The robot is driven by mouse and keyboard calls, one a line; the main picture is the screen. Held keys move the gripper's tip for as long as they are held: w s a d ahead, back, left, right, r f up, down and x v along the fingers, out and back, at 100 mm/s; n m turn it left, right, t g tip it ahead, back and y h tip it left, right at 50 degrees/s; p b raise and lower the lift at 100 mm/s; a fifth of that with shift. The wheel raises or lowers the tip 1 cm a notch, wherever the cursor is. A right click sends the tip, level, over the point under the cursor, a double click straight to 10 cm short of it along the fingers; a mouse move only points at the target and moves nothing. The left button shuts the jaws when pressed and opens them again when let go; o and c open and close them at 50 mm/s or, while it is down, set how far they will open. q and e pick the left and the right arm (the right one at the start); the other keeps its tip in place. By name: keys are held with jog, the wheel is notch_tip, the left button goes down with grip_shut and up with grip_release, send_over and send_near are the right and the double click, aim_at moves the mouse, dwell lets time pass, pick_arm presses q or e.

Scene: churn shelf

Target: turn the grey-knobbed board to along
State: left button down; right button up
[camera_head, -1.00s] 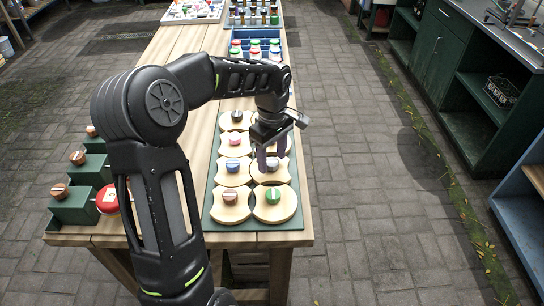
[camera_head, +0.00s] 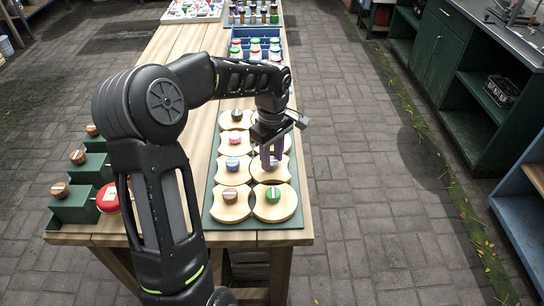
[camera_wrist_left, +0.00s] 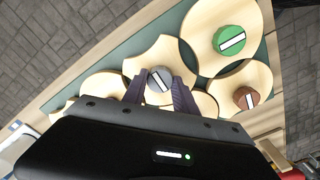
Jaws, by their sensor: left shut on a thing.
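The grey knob (camera_wrist_left: 160,84) with a white stripe sits on a pale wooden board (camera_wrist_left: 168,52) with scooped sides. In the left wrist view my left gripper (camera_wrist_left: 160,90) has one finger on each side of the knob and is shut on it. In the head view my left gripper (camera_head: 272,162) points down over this board (camera_head: 284,172) and hides most of the knob. The board lies on a dark green mat (camera_head: 282,238), behind the green-knobbed board (camera_head: 262,212). My right gripper is not in view.
Close by are boards with a green knob (camera_head: 273,194), a brown knob (camera_head: 230,195), a blue knob (camera_head: 232,164) and a pink knob (camera_head: 235,138). Green blocks with brown knobs (camera_head: 60,190) and a red round thing (camera_head: 108,199) stand at the left. A blue crate (camera_head: 236,48) stands farther back.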

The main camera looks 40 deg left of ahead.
pick_arm(q)
jog(key=shift+m, duration=0.3)
jog(key=m, duration=0.8)
jog(key=shift+m, duration=0.3)
jog(key=m, duration=0.4)
jog(key=shift+m, duration=0.3)
jog(key=m, duration=0.4)
dwell(0.4)
jog(key=c, duration=1)
grip_release()
jog(key=shift+o, duration=0.2)
